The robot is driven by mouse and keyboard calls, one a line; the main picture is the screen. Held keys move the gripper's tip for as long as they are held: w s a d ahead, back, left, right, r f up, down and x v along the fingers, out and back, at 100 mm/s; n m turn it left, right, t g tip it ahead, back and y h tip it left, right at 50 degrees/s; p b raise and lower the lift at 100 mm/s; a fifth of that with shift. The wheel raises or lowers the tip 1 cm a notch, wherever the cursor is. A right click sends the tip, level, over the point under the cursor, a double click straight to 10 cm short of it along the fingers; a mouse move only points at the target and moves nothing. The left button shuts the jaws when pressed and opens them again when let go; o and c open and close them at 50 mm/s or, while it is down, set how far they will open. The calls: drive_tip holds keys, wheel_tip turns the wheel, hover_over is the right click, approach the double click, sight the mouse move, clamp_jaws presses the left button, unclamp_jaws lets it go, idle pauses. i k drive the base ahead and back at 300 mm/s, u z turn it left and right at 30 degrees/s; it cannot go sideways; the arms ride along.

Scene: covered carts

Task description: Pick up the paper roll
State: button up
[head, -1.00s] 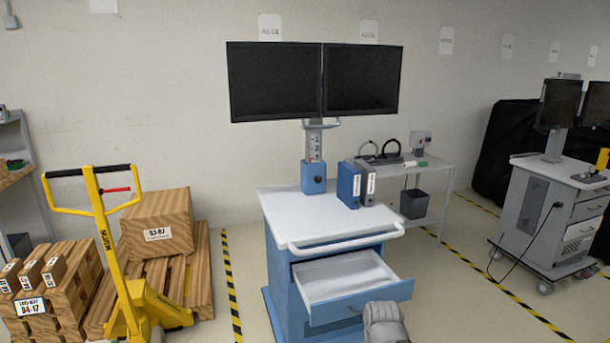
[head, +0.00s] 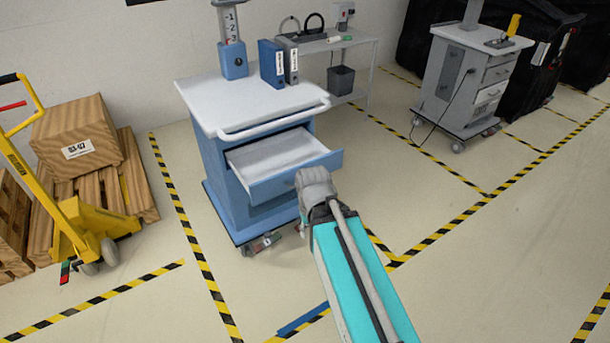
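I cannot pick out a paper roll in the head view. A blue cart (head: 255,180) with a white top (head: 215,97) stands near the middle. Its upper drawer (head: 290,160) is pulled out, and the part of its inside that shows looks bare. My turquoise arm reaches up from the bottom edge, and its grey wrist end is in front of the drawer's lower right corner. My gripper's fingers cannot be made out there.
Blue and grey binders (head: 272,63) stand on the cart top. A yellow pallet jack (head: 75,215) and a wooden crate (head: 80,137) are at left. A side table (head: 365,45), a dark bin (head: 341,78) and a grey cart (head: 450,85) are behind.

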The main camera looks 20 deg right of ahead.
sight(332, 40)
drive_tip(key=z, duration=0.3)
drive_tip(key=i, duration=0.65)
drive_tip(key=z, duration=0.9)
drive_tip(key=i, duration=0.75)
drive_tip(key=z, duration=0.65)
drive_tip(key=i, duration=1.65)
drive_tip(key=u, duration=0.4)
drive_tip(key=i, duration=0.75)
drive_tip(key=u, duration=1)
drive_tip(key=i, duration=0.8)
drive_tip(key=u, duration=0.55)
